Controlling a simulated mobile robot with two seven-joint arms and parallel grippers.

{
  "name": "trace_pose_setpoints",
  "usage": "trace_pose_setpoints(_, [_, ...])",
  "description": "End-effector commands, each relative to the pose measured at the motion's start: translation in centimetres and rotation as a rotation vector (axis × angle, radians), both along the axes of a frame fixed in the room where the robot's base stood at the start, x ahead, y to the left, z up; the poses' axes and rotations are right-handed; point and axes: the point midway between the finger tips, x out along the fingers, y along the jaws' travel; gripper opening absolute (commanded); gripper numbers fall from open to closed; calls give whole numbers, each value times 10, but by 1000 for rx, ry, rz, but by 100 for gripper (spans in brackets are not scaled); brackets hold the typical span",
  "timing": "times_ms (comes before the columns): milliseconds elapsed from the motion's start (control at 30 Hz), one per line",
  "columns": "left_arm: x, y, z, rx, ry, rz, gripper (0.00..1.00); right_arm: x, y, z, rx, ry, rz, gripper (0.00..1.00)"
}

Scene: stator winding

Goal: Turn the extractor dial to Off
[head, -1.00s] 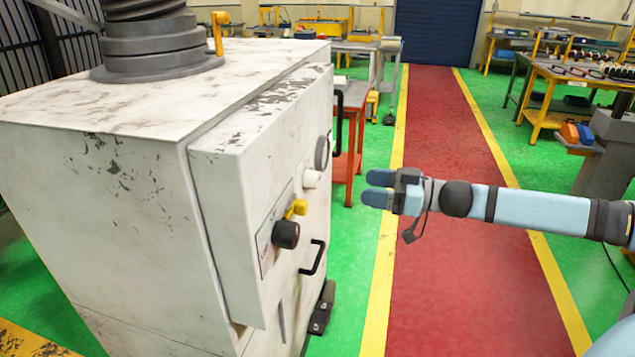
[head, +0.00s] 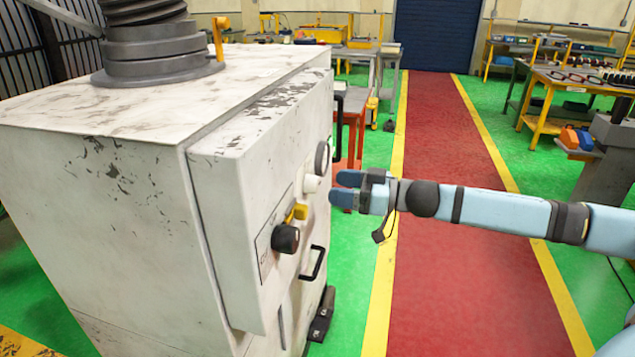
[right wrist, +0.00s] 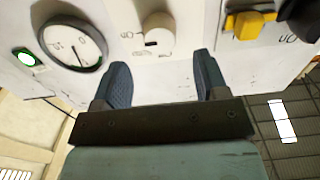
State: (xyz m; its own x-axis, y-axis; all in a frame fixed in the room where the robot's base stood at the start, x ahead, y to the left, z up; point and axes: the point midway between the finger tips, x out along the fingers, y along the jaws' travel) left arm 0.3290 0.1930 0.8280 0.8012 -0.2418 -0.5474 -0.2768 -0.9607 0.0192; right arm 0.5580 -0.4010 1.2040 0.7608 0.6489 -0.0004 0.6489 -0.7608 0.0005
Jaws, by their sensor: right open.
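The front of the worn white extractor cabinet (head: 235,195) carries a white round dial (head: 312,183). In the right wrist view the white dial (right wrist: 158,28) has a dark mark on its lower part and small printed labels around it, too blurred to read. My right gripper (head: 338,188) is open and empty, just to the right of the dial in the head view. In the right wrist view its two blue fingertips (right wrist: 163,72) point at the panel, one to each side below the dial, apart from it. My left gripper is not in view.
A yellow switch (head: 298,212) and black knob (head: 285,238) sit near the dial. A round gauge (right wrist: 73,43) and green light (right wrist: 25,57) are on its other side. Black handles (head: 312,263) stick out from the cabinet front. The red walkway (head: 440,200) is clear.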

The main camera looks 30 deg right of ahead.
Motion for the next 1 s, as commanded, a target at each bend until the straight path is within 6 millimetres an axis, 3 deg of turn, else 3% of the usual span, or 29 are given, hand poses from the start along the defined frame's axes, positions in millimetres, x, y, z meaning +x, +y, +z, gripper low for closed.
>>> trace_pose_setpoints(500, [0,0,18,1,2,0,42,37,31,2,2,-2,-1,67])
trace_pose_setpoints(967, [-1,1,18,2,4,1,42,42,36,0,1,1,0,67])
trace_pose_setpoints(1000, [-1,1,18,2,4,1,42,42,36,0,1,1,0,58])
